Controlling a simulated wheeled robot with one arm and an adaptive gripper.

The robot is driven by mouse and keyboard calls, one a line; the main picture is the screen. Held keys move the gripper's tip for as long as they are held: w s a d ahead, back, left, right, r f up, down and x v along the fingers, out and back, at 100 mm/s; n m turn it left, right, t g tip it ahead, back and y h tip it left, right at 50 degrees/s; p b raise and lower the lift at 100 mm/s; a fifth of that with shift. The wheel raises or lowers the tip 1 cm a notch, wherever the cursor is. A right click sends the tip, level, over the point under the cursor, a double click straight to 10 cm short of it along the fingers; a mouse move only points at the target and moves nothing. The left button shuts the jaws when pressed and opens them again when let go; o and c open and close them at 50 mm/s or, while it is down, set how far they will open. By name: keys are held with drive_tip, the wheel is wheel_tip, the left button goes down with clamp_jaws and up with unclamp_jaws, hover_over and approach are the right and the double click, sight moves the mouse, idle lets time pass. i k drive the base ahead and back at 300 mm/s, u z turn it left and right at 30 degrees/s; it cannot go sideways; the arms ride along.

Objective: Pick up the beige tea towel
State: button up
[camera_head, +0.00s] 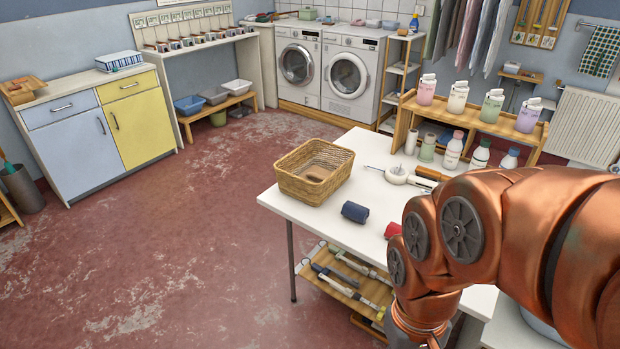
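I cannot make out a beige tea towel for certain. A rolled navy cloth (355,212) and a rolled red cloth (393,230) lie on the white table (308,222). The red one is partly hidden by my copper arm, which also covers much of the table's right side. A wicker basket (300,192) stands at the table's left; a brownish thing shows inside it, too unclear to name. My gripper is out of view; only arm links show at the lower right.
A white tool with an orange handle (398,175) lies behind the rolls. A wooden shelf (470,118) with several bottles stands at the table's back. Tools lie on a wooden shelf below (345,291). Washing machines (345,80) stand at the far wall. The red floor to the left is clear.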

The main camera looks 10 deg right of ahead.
sight(315, 178)
drive_tip(key=u, duration=0.75)
drive_tip(key=i, duration=1)
drive_tip(key=u, duration=0.15)
